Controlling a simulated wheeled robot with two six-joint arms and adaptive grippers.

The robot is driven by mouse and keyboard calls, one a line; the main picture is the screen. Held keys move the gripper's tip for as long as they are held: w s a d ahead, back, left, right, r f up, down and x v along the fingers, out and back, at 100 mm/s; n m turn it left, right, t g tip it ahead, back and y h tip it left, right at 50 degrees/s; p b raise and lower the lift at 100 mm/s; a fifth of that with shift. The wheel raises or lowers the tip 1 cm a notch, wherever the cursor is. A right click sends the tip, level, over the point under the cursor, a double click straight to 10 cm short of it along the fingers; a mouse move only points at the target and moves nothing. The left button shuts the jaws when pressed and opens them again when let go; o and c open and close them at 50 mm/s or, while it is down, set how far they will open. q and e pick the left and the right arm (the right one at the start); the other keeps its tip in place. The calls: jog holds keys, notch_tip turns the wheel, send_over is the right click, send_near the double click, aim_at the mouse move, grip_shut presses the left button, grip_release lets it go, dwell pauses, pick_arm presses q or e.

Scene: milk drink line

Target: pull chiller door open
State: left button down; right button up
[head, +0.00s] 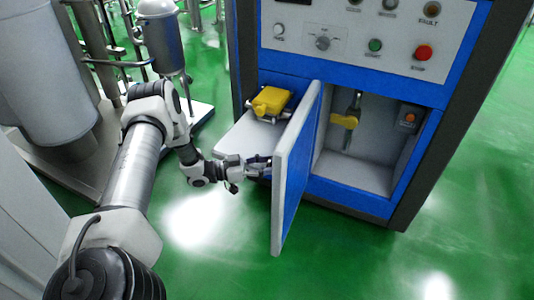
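The chiller door (298,170) stands swung well out from the blue and grey cabinet (400,86), showing its edge and a blue face. Behind it the open compartment (358,165) is visible, with a yellow-handled valve (345,121) inside. My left gripper (262,167) is beside the door's left side, its dark fingertips close to the panel. My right gripper is not in view.
A yellow part (270,101) sits on a metal fitting above a light grey ledge (238,143), left of the door. The control panel (345,40) with knobs and a red button is above. Steel tanks (45,75) stand at the left. Green floor (350,265) is clear in front.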

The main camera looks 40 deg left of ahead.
pick_arm(q)
jog(key=shift+w+a+r, duration=0.1)
jog(key=shift+w+r, duration=0.2)
jog(key=shift+w, duration=0.05)
jog(key=c, duration=0.6)
grip_release()
jog(key=shift+w+f, duration=0.1)
jog(key=shift+o, duration=0.3)
jog(key=shift+w+f, duration=0.15)
jog(key=shift+f, duration=0.05)
jog(key=shift+s, duration=0.25)
jog(key=v, duration=1.1)
jog(key=shift+s, duration=0.25)
jog(key=shift+a, duration=0.2)
